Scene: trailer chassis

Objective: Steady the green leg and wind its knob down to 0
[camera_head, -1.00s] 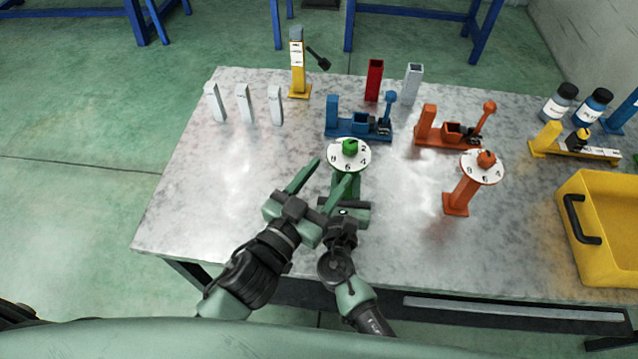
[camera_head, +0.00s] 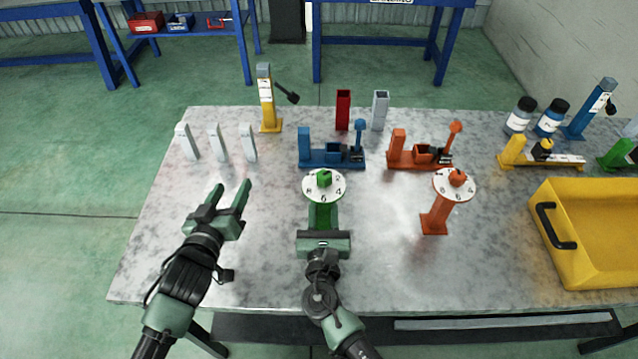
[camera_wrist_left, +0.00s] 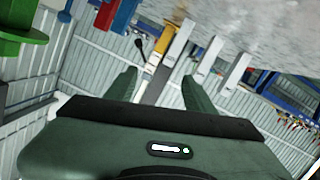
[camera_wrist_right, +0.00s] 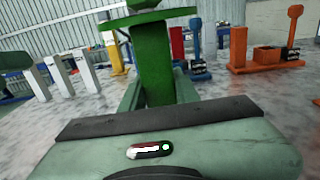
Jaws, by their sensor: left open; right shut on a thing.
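The green leg (camera_head: 322,215) stands upright near the table's front middle, with a white numbered dial (camera_head: 311,190) and a green knob (camera_head: 324,178) on top. My right gripper (camera_head: 323,236) is shut on the leg's post below the dial. In the right wrist view the post (camera_wrist_right: 152,60) rises between the fingers, and the dial shows only as a green underside at the top. My left gripper (camera_head: 232,184) is open and empty, left of the leg and apart from it. I cannot read where the knob points.
An orange leg (camera_head: 437,215) with its own dial stands to the right. Blue (camera_head: 332,158) and orange (camera_head: 420,158) lever fixtures sit behind. Several light grey pieces (camera_head: 218,142) stand at the left back. A yellow bin (camera_head: 590,276) is at the right edge. The table's left front is clear.

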